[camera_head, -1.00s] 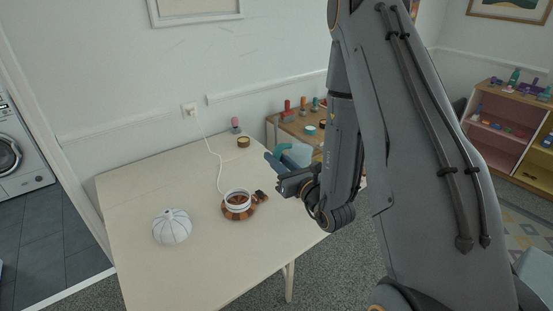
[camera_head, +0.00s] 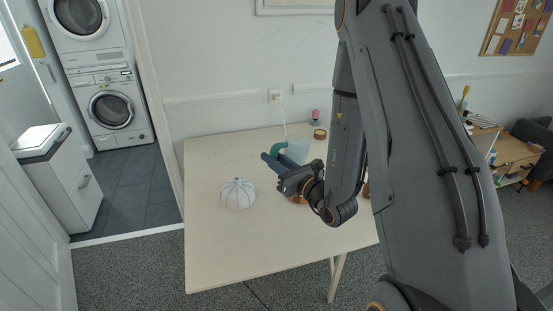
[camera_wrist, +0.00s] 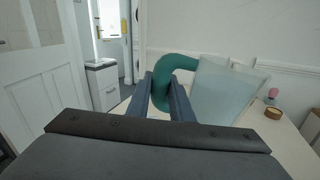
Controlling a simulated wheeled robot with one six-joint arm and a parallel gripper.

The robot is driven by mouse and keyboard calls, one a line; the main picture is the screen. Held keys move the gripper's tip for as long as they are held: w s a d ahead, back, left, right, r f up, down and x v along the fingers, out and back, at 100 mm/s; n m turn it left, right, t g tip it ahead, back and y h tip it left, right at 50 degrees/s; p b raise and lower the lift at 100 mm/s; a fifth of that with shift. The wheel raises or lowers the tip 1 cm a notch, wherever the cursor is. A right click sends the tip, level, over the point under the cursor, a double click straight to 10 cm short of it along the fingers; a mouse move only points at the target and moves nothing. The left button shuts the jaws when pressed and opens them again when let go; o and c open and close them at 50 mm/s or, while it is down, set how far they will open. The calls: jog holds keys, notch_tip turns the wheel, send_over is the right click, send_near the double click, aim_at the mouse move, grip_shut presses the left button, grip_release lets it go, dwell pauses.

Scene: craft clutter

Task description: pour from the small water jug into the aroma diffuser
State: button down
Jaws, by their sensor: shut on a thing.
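The small water jug (camera_head: 297,152) is pale and translucent with a green handle. In the wrist view the jug (camera_wrist: 222,92) stands roughly upright, to the right of the fingers. My gripper (camera_head: 270,164) is shut on the jug's handle; its two blue-grey fingers (camera_wrist: 168,92) flank the handle in the wrist view. The jug is over the table; its height is hard to judge. The aroma diffuser's brown base (camera_head: 298,199) is mostly hidden behind my gripper in the head view. A white ribbed dome (camera_head: 238,193), perhaps its cover, sits on the table to the left.
The pale table (camera_head: 225,240) is clear at its front and left. A brown ring-shaped roll (camera_head: 320,133) and a pink-topped item (camera_head: 315,115) stand at the back right. A white cord runs up to a wall socket (camera_head: 276,96). Stacked laundry machines (camera_head: 112,107) stand through the doorway.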

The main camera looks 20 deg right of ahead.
notch_tip(320, 180, down, 9)
jog(key=w+n+g+y+b, duration=0.2)
jog(key=n+y+b, duration=0.1)
jog(key=b, duration=0.4)
jog(key=shift+g+y, duration=0.4)
jog(key=shift+y, duration=0.5)
jog(key=shift+d+r, duration=0.1)
jog(key=shift+r+p, duration=0.8)
jog(key=shift+r, duration=0.6)
